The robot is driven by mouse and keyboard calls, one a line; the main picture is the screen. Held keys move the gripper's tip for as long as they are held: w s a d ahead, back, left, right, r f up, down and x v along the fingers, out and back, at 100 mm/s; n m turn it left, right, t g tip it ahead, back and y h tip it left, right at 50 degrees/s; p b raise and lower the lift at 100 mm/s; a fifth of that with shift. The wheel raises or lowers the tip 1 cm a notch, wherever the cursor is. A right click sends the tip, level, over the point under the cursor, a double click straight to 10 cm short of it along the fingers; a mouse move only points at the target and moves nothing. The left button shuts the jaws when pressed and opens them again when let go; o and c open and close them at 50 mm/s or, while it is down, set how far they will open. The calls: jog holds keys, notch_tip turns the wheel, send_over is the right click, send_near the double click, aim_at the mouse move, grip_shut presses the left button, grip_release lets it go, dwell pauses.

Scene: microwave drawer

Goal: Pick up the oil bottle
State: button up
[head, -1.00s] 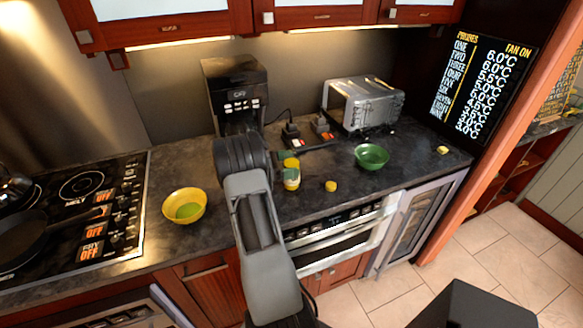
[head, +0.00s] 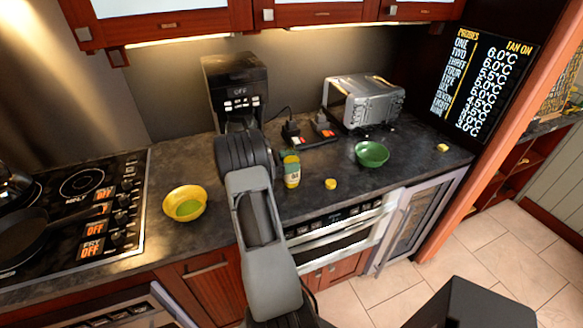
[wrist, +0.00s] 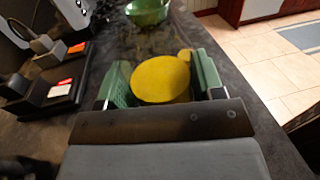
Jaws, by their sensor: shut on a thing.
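The oil bottle (head: 292,179) is small and pale with a label and stands upright at the counter, right of my arm in the head view. In the wrist view its round yellow top (wrist: 161,79) fills the space between the two green fingers of my gripper (wrist: 162,76). In the head view my gripper (head: 290,158) is at the bottle's upper part and hides some of it. The gripper is shut on the bottle. I cannot tell whether the bottle's base touches the counter.
A yellow bowl (head: 185,203) is on the left. A green bowl (head: 371,154), a small yellow item (head: 331,184) and a silver toaster oven (head: 364,101) are on the right. A black coffee maker (head: 234,85) and plugs (head: 323,130) are behind. The stove (head: 88,205) is far left.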

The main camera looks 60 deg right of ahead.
jog(key=shift+r, duration=0.1)
jog(key=shift+r, duration=0.55)
jog(key=s+a+r+b, duration=0.1)
jog(key=s+a+r, duration=0.1)
jog(key=a+r, duration=0.4)
jog(key=s+a+r+b, duration=0.1)
jog(key=s+a+r, duration=0.2)
jog(key=a+r, duration=0.2)
jog(key=shift+s+a+r+b, duration=0.3)
jog(key=shift+a+r+b, duration=0.1)
jog(key=shift+a, duration=0.55)
